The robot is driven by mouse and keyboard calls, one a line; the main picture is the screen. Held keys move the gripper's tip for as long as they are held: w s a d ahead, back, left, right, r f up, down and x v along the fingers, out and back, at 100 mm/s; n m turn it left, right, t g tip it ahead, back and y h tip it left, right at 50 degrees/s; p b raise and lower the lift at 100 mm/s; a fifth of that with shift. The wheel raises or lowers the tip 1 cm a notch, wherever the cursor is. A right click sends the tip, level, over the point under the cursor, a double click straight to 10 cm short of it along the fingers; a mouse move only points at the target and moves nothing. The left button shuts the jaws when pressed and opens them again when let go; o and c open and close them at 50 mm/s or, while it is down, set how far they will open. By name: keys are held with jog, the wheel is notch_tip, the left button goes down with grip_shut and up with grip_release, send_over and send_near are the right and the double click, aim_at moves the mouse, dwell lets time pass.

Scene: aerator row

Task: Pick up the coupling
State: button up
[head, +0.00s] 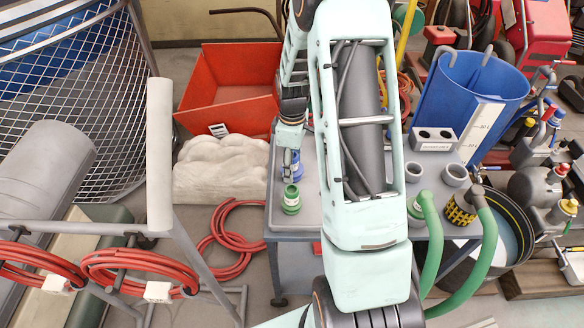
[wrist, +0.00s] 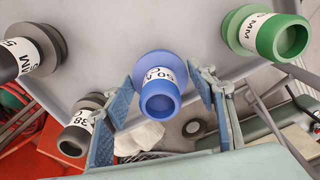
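A blue coupling (wrist: 160,90) with a white label stands on the grey table, between the fingers of my gripper (wrist: 165,105) in the wrist view. The fingers are apart, one on each side of it; I cannot tell whether they touch it. In the head view my gripper (head: 290,163) is at the table's left edge, with the blue coupling (head: 297,170) partly hidden by it. A green coupling (head: 290,201) stands just in front; it also shows in the wrist view (wrist: 268,36). Two dark grey couplings (wrist: 82,128) (wrist: 28,52) with white labels show at the left of the wrist view.
The grey table (head: 309,205) also holds grey cups (head: 454,175), a grey two-hole block (head: 433,139) and green hoses (head: 432,235) at its right. A blue bucket (head: 462,90) stands behind. A red bin (head: 232,85) and pale sack (head: 221,168) lie left of the table.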

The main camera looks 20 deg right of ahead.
jog(key=c, duration=1)
jog(key=shift+w+r, duration=0.1)
jog(key=shift+r, duration=0.45)
notch_tip(320, 180, up, 2)
jog(key=shift+r, duration=0.25)
jog(key=w+a+r, duration=0.6)
jog(key=a+r, duration=0.4)
jog(key=a, duration=0.3)
jog(key=s+d+r+m+p, duration=0.1)
jog(key=s+r+m+p, duration=0.1)
jog(key=s+m+p, duration=0.1)
jog(key=s+d+r+m+p, duration=0.1)
jog(key=s+r+m+p, duration=0.1)
jog(key=s+m+p, duration=0.1)
jog(key=s+d+r+m+p, duration=0.1)
jog(key=s+r+m+p, duration=0.1)
jog(key=s+m+p, duration=0.2)
jog(key=shift+p, duration=0.85)
